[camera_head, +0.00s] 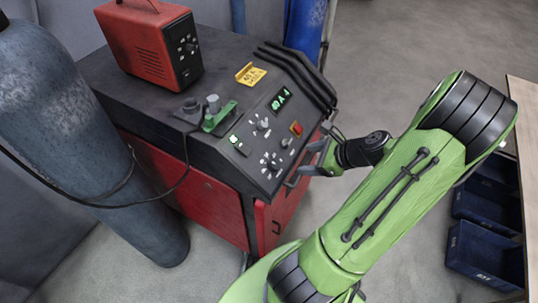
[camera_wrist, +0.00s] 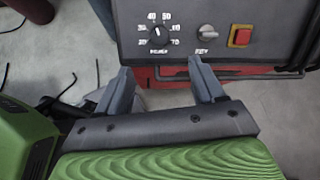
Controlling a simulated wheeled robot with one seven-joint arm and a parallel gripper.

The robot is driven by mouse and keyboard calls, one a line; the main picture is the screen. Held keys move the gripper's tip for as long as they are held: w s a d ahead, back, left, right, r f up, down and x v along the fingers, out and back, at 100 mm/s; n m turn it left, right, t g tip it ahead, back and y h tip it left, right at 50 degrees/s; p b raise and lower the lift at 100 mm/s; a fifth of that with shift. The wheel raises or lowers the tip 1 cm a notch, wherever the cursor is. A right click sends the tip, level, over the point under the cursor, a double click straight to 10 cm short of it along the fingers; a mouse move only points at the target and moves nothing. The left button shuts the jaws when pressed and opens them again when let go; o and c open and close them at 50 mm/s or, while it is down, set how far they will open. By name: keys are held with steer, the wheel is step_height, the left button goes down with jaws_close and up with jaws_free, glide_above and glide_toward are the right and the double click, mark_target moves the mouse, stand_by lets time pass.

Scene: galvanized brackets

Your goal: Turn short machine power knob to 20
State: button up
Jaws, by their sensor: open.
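The power knob (camera_wrist: 158,36) is a dark round dial with a white pointer, ringed by numbers, on the sloped dark panel of the red and black machine (camera_head: 225,205). Its pointer seems to lie near 40, though the picture is small. The knob (camera_head: 270,163) also shows low on the panel in the head view. My gripper (camera_wrist: 162,82) is open and empty, its two grey fingers reaching toward the panel's lower edge, just below the knob in the wrist view. In the head view my gripper (camera_head: 312,160) is at the panel's right front side, apart from the knob.
A grey knob (camera_wrist: 207,31) and a red button on yellow (camera_wrist: 240,36) sit right of the power knob. Dark handle bars (camera_wrist: 290,70) run along the panel edge. A red unit (camera_head: 140,45) stands on top. A gas cylinder (camera_head: 70,130) is left; blue crates (camera_head: 485,250) are right.

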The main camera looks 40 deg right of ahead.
mark_target(276, 164)
steer(key=b+x, duration=0.1)
steer(key=x, duration=1.4)
steer(key=shift+s+a, duration=0.1)
steer(key=shift+s, duration=0.05)
steer(key=c, duration=1)
